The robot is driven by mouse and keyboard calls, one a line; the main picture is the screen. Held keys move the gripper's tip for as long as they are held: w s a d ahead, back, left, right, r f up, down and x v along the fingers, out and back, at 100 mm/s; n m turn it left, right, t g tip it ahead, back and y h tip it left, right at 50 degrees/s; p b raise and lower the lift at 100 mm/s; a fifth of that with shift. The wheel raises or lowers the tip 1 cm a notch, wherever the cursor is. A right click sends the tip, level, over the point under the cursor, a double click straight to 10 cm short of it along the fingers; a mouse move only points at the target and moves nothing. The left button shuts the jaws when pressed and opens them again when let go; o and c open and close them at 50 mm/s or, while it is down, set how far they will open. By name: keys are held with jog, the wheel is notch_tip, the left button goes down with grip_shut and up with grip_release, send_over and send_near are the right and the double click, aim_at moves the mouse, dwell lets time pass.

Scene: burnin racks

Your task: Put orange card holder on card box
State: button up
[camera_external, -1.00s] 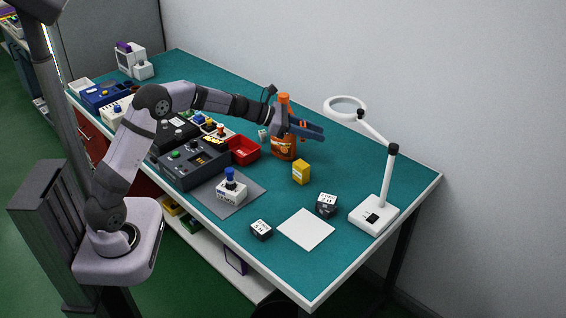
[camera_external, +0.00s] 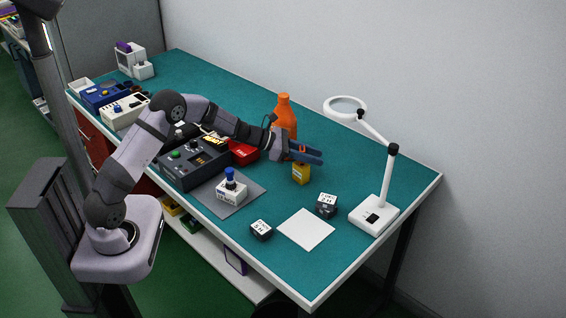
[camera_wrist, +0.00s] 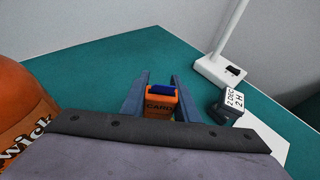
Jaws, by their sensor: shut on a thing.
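The orange card holder (camera_wrist: 160,105), lettered "CARD" and with a blue top, sits between the two fingers of my gripper (camera_wrist: 157,92) in the wrist view. The gripper is shut on it. In the external view my gripper (camera_external: 306,155) is just above a small yellow box (camera_external: 300,175), apparently the card box, which stands on the green table. The fingers cover the box's top. I cannot tell whether the holder touches the box.
A large orange bottle (camera_external: 284,112) stands close behind my gripper; its label shows in the wrist view (camera_wrist: 22,115). A white magnifier lamp (camera_external: 374,212), dark cubes (camera_external: 326,204) and a white sheet (camera_external: 306,229) are to the right. A red tray (camera_external: 243,153) is on the left.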

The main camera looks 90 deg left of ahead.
jog(key=shift+f, duration=0.2)
jog(key=o, duration=1)
jog(key=shift+r, duration=0.2)
jog(key=b+v, duration=0.2)
jog(key=v, duration=1)
